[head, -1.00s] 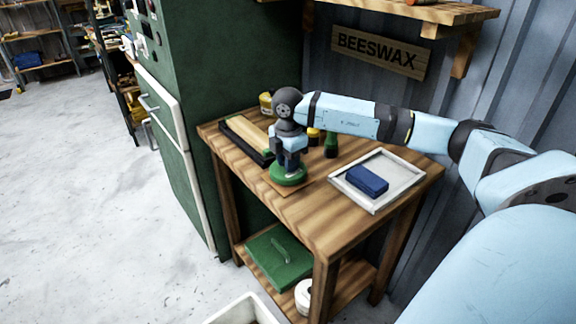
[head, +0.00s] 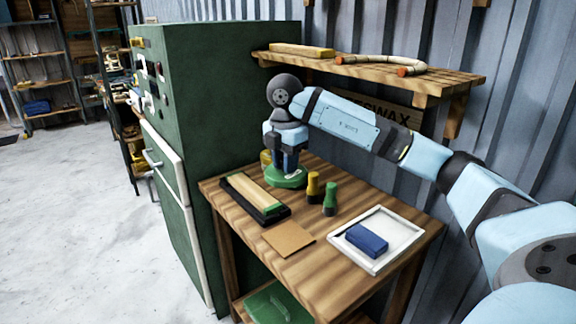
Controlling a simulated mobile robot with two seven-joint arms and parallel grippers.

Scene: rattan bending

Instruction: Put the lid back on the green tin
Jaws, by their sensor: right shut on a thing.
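My right gripper (head: 286,167) points down over the back left of the wooden table (head: 240,224), shut on the green lid (head: 285,180). The lid is round and looks about level. I cannot tell whether it hovers or touches something below. A yellow container (head: 265,158) stands just behind and left of it, partly hidden by my gripper. No green tin shows clearly; the lid and gripper hide that spot. A flat brown square (head: 289,239) lies bare near the table's front. My left gripper is not in view.
A black tray with a long block (head: 254,198) is left of the lid. A yellow bottle (head: 313,186) and green bottle (head: 330,200) stand close on its right. A white tray (head: 399,233) holds a blue block (head: 366,239). A wooden shelf (head: 445,85) hangs above.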

